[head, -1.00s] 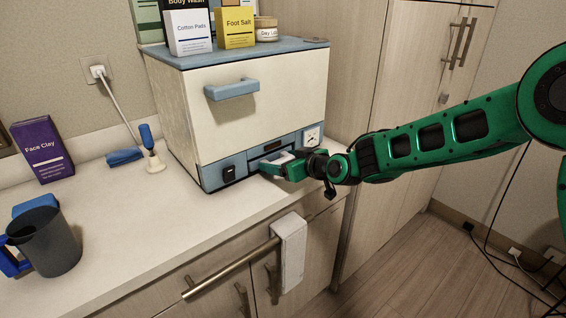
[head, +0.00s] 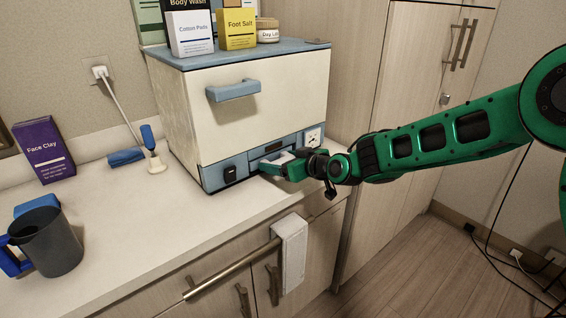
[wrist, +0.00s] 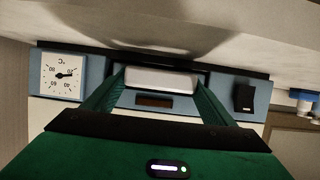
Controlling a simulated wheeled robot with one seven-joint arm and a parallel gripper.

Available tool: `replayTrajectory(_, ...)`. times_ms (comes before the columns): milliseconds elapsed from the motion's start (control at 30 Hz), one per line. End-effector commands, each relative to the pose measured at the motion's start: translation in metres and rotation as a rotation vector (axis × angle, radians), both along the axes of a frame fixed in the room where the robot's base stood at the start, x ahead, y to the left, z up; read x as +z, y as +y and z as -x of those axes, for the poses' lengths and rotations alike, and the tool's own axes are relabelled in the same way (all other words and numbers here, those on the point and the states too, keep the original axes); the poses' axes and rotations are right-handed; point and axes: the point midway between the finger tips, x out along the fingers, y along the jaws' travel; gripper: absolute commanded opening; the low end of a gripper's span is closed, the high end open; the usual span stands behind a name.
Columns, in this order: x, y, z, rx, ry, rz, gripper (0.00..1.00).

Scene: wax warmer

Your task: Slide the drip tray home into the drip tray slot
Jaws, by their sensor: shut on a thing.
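The wax warmer (head: 255,105) is a cream box with a blue top and a blue lower front panel. The drip tray (wrist: 160,78) is a pale piece between my fingers in the wrist view, at the dark drip tray slot (wrist: 203,78) in that panel. Its front end shows, and the rest is hidden inside the slot or behind my fingers. In the head view my gripper (head: 277,168) is at the slot, low on the warmer's front right. It is shut on the tray, with one green finger on each side (wrist: 160,90).
A dial (wrist: 63,75) and a black switch (wrist: 244,97) flank the slot. Boxes including Foot Salt (head: 237,28) stand on the warmer. A grey mug (head: 48,242) and a Face Clay box (head: 44,150) stand left. The counter (head: 150,220) before the warmer is clear.

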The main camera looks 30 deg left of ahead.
Motion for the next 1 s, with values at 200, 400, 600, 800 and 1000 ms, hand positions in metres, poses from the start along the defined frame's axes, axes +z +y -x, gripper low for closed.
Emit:
replayTrajectory(200, -0.007, -0.005, -0.006, -0.011, 0.0, 0.012, 0.65)
replayTrajectory(400, -0.013, -0.006, -0.007, -0.013, 0.0, 0.013, 0.65)
replayTrajectory(600, -0.013, -0.007, -0.008, -0.015, -0.001, 0.014, 0.65)
replayTrajectory(800, -0.007, -0.005, -0.006, -0.011, -0.002, 0.009, 0.65)
replayTrajectory(1000, -0.002, -0.003, -0.004, -0.007, -0.001, 0.007, 0.65)
